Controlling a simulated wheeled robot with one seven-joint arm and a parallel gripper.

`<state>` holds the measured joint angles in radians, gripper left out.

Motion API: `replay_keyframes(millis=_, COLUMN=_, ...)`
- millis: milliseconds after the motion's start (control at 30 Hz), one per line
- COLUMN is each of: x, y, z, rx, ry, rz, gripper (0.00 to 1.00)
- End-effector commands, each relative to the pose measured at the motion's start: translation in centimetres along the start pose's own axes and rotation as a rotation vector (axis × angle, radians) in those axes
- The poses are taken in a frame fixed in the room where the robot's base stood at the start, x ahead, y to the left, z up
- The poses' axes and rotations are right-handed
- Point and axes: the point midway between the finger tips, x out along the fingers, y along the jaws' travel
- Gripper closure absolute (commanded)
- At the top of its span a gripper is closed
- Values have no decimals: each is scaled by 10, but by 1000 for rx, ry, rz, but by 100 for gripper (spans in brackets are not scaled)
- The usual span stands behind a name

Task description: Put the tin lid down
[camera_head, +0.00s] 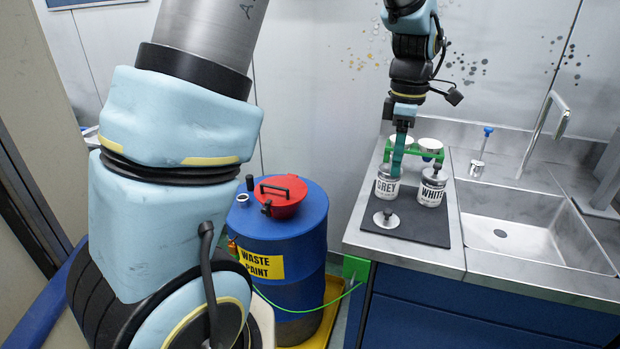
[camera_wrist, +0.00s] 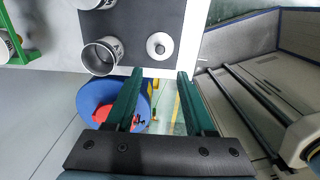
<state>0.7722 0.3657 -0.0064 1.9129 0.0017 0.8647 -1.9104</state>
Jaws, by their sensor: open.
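The tin lid (camera_head: 386,219) is a pale round disc with a small knob on top. It lies flat on the dark mat (camera_head: 420,231), in front of the GREY tin (camera_head: 386,188). My gripper (camera_head: 396,170), with green fingers, hangs by the GREY tin's top in the head view and partly hides it. In the wrist view my gripper (camera_wrist: 158,76) is open with nothing between its fingers. The lid (camera_wrist: 159,46) shows there beyond the fingertips, apart from them. The GREY tin (camera_wrist: 102,55) looks uncovered there, beside the lid.
The WHITE tin (camera_head: 431,192) stands right of the GREY tin with a dark knob on top. A green rack (camera_head: 415,152) with pale tins is behind. The sink (camera_head: 510,235) is right. A blue waste paint drum (camera_head: 300,240) with a red lid (camera_head: 280,193) stands left of the counter.

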Motion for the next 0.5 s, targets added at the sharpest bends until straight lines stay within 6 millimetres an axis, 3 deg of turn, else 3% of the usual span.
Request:
replay_keyframes(millis=167, x=2, y=-6, z=-36, rx=102, ry=-3, rz=11, gripper=46)
replay_keyframes(millis=367, x=11, y=-38, z=-126, rx=434, ry=6, rz=52, gripper=46)
replay_keyframes(millis=500, x=19, y=-75, z=-183, rx=695, ry=32, rz=78, gripper=46)
